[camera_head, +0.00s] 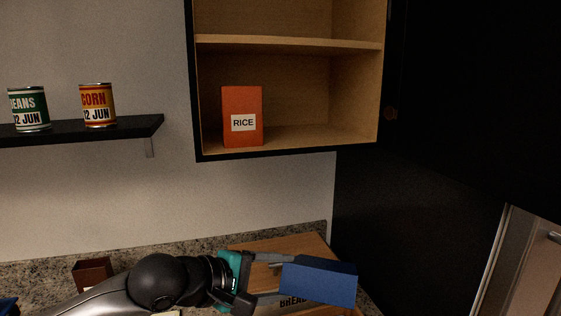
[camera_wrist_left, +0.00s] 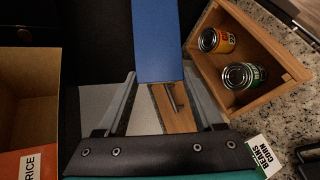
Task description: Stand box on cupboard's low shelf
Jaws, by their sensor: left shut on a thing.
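My left gripper (camera_head: 283,277) is shut on a blue box (camera_head: 325,281), held lying roughly level above the counter, in front of a wooden bread box. In the left wrist view the blue box (camera_wrist_left: 157,40) sticks out from between the fingers of the left gripper (camera_wrist_left: 160,85). The open cupboard (camera_head: 197,110) hangs above, with its low shelf (camera_head: 315,136) well above the gripper. An orange rice box (camera_head: 242,116) stands upright at the left of the low shelf; the rest of that shelf is bare. My right gripper is not in view.
The wooden bread box (camera_head: 265,244) stands on the counter beneath the gripper. The cupboard's middle shelf (camera_head: 290,43) is empty. A black wall shelf (camera_head: 120,130) holds a beans can (camera_head: 29,108) and a corn can (camera_head: 98,105). A wooden crate (camera_wrist_left: 215,85) with cans shows in the wrist view.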

